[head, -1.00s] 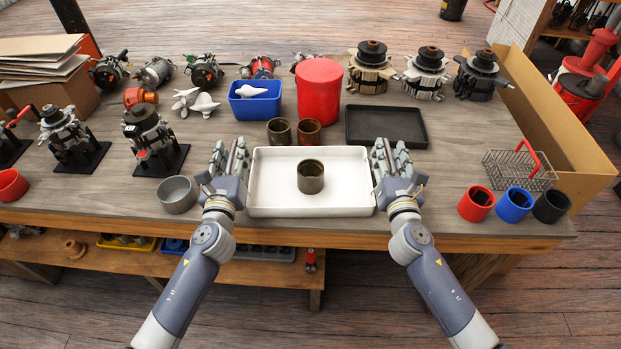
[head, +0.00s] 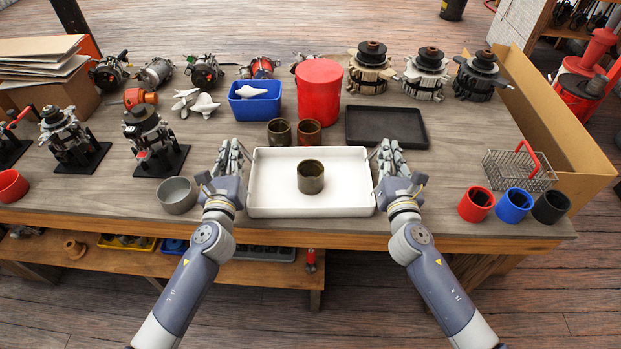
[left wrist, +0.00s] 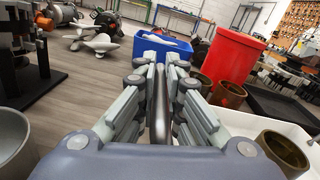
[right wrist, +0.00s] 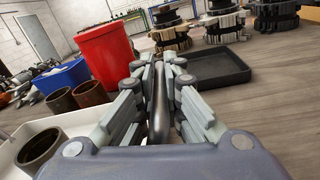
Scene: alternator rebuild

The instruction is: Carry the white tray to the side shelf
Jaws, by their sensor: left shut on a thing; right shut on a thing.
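The white tray (head: 270,206) lies on the workbench near its front edge, with one brown cup (head: 311,177) standing inside it. My left gripper (head: 231,150) is shut at the tray's left side, and my right gripper (head: 389,150) is shut at its right side. In the left wrist view a dark bar (left wrist: 161,108) lies between the fingers; a similar bar (right wrist: 159,108) lies between the fingers in the right wrist view. These look like the tray's side handles, though their joints to the tray are hidden. The side shelf cannot be made out for certain.
Two brown cups (head: 279,131) and a black tray (head: 387,126) stand just behind the white tray. A grey bowl (head: 177,194) is close to my left gripper. A red canister (head: 319,92) and blue bin (head: 255,100) stand further back. Red, blue and black cups (head: 514,205) are at right.

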